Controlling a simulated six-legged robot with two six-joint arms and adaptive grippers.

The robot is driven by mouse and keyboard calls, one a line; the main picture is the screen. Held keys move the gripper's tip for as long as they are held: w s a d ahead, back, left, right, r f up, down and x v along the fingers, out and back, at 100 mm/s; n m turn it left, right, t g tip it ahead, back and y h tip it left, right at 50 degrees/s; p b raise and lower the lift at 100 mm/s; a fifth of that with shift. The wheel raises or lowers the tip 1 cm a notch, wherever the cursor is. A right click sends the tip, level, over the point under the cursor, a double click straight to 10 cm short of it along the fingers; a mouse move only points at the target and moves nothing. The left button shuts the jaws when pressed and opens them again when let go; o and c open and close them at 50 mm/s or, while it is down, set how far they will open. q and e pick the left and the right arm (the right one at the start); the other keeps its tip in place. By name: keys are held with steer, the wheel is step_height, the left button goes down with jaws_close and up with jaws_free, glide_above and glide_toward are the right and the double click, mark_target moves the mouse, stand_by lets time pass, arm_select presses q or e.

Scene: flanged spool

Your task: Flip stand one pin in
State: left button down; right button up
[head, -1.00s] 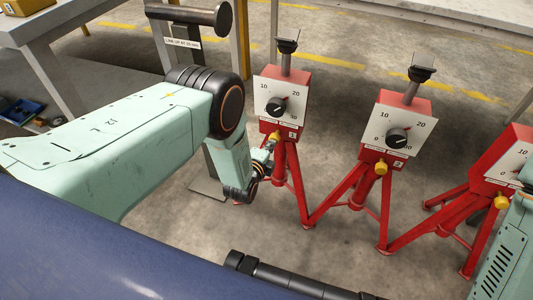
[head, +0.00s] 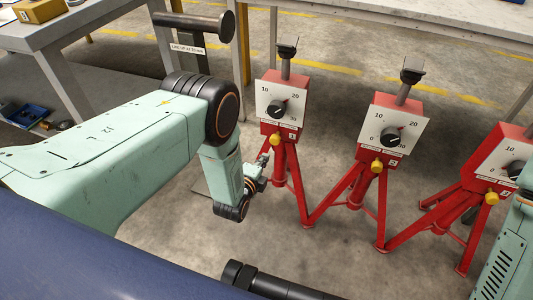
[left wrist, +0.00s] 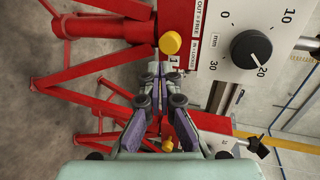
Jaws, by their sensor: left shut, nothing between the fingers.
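Stand one (head: 268,127) is the leftmost red tripod stand in the head view, with a white dial plate and black knob. In the left wrist view the yellow pin (left wrist: 170,42) is beside a label reading OUT = FREE, next to the black dial knob (left wrist: 251,51). My left gripper (head: 263,158) is shut and empty, left of and below the pin, apart from it. Its closed fingers (left wrist: 156,95) show in the wrist view. My right gripper is not in view.
A second red stand (head: 388,145) and a third (head: 490,165) stand to the right, each with a yellow pin. A post with a dark horizontal bar (head: 190,22) is behind my left arm. Grey tables are at the back. A black bar (head: 265,280) lies in front.

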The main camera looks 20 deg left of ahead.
arm_select(q)
steer(key=p+v, duration=0.2)
steer(key=v, duration=0.4)
steer(key=shift+s+r, duration=0.1)
steer(key=shift+s, duration=0.15)
